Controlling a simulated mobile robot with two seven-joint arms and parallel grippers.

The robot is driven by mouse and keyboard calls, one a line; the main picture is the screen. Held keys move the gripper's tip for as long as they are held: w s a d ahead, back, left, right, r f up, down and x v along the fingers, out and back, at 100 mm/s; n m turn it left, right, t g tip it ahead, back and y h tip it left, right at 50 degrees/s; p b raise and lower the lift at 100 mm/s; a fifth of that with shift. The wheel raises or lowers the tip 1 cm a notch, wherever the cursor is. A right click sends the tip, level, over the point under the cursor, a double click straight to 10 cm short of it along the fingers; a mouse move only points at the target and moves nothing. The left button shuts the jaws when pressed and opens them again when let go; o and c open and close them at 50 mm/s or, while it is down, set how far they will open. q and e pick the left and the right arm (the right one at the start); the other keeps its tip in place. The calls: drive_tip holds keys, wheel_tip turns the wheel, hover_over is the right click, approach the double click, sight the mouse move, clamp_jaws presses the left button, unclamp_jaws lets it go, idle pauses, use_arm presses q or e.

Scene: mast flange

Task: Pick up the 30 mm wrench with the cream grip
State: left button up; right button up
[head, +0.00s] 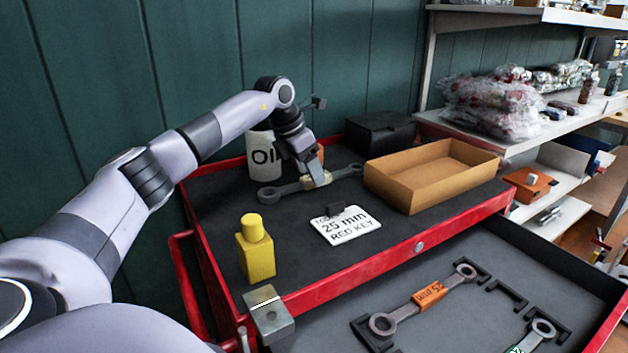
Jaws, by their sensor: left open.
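The wrench with the cream grip (287,189) lies on the black top of the red tool cart, its larger ring end to the left. Its cream grip is mostly covered by my left gripper (316,180), and no size marking on it can be read. My left gripper points down over the middle of the wrench, with its open fingers at the cream grip. I cannot tell whether the fingers touch it. My right gripper is not in view.
An oil can (263,157) stands close behind my left gripper. A cardboard tray (425,185), a black box (380,132), a 25 mm sign (346,226) and a yellow bottle (256,250) surround the wrench. The open drawer below holds an orange-grip wrench (430,294) and a green-marked wrench (541,330).

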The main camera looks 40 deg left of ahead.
use_arm(q)
drive_tip(key=shift+x, duration=0.95)
drive_tip(key=shift+r, duration=0.1)
clamp_jaws()
